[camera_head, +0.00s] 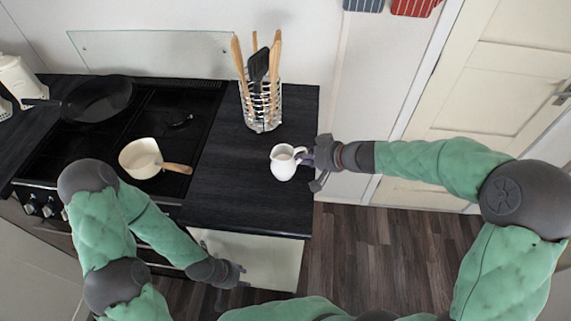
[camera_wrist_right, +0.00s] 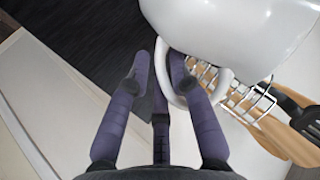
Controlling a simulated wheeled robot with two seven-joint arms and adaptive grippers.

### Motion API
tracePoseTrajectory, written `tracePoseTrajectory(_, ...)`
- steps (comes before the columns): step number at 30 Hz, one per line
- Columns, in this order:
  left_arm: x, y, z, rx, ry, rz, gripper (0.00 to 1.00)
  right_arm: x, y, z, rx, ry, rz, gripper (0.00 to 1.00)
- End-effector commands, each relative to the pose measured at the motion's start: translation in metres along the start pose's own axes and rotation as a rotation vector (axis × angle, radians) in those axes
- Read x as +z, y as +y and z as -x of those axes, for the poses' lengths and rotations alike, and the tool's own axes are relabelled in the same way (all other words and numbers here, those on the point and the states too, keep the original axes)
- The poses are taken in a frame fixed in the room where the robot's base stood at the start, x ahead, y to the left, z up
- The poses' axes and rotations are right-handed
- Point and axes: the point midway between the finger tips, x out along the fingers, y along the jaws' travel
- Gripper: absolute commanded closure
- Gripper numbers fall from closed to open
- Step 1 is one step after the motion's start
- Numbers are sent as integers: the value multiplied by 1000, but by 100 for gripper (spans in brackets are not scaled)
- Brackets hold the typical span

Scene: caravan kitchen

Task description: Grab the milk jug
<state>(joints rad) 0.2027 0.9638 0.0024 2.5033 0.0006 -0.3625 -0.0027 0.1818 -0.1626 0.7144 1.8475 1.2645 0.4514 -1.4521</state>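The milk jug (camera_head: 283,165) is small, white and upright on the dark worktop, near its right edge. In the right wrist view the jug's body (camera_wrist_right: 255,35) fills the upper right, with its looped handle (camera_wrist_right: 190,96) below. My right gripper (camera_head: 313,170) is at the handle side of the jug. Its purple fingers (camera_wrist_right: 158,72) are spread apart, with the right finger overlapping the handle; I cannot tell whether it touches. My left gripper (camera_head: 236,277) is low in front of the cabinet, away from the jug, with its fingers apart and empty.
A wire utensil holder (camera_head: 261,112) with wooden tools stands behind the jug. A cream saucepan (camera_head: 140,157) and a black frying pan (camera_head: 98,99) sit on the stove to the left. The worktop (camera_head: 240,175) left of the jug is clear.

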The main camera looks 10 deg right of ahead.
Motion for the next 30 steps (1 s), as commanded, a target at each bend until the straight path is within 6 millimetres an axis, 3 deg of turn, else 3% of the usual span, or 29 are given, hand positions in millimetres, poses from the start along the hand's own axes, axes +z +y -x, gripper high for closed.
tracePoseTrajectory(5, 0, 0, 0, 0, 0, 0, 60, 0, 0, 0, 0, 1, 0, 78)
tracePoseTrajectory(8, 0, 0, 0, 0, 0, 0, 60, 0, 0, 0, 1, 1, 0, 100)
tracePoseTrajectory(30, 0, 2, 4, 0, 0, 0, 60, -7, -5, 6, 1, 2, 1, 100)
